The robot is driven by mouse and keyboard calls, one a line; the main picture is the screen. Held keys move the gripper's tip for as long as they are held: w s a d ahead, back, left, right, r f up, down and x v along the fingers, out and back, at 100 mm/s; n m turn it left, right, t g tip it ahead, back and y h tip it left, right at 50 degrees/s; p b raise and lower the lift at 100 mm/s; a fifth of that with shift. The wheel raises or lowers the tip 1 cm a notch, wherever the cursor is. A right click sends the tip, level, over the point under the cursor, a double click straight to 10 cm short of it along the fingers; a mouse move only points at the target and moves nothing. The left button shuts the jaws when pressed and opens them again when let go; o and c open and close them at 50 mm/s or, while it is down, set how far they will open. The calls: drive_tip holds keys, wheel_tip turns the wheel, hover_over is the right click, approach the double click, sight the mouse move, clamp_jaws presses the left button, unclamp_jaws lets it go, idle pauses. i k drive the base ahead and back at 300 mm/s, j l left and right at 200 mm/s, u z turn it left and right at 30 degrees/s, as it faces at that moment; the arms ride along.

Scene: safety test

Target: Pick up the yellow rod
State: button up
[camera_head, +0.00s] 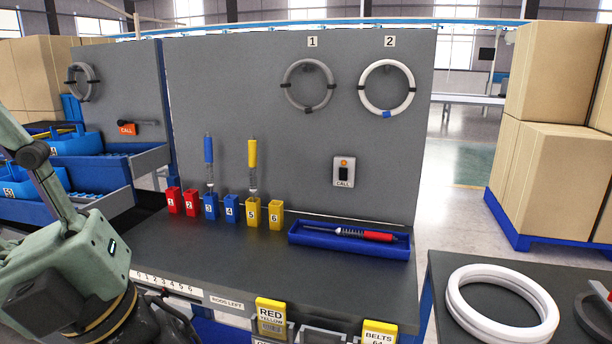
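The yellow rod (252,155) stands upright in the yellow holder marked 5 (253,212), with its yellow handle at the top and a thin metallic shaft below. The lower end of the rod is hidden inside the holder. My arm shows at the left edge and lower left, well apart from the rod. My gripper's fingertips cannot be made out, so I cannot see whether it is open or shut.
A blue-handled rod (208,150) stands in blue holder 3 (210,206), left of the yellow one. A blue tray (320,245) holds a red-handled rod (377,236). A grey panel (235,90) rises behind. The table's front middle (240,265) is clear.

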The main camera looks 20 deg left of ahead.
sight(251, 143)
drive_tip(key=j+z, duration=0.3)
drive_tip(key=j, duration=1)
drive_tip(key=j+z, duration=0.3)
drive_tip(key=j, duration=1.05)
drive_tip(key=i+j+z, duration=0.1)
drive_tip(key=i+j, duration=0.45)
drive_tip(key=j, duration=0.25)
drive_tip(key=i, duration=0.4)
drive_tip(key=j+z, duration=0.05)
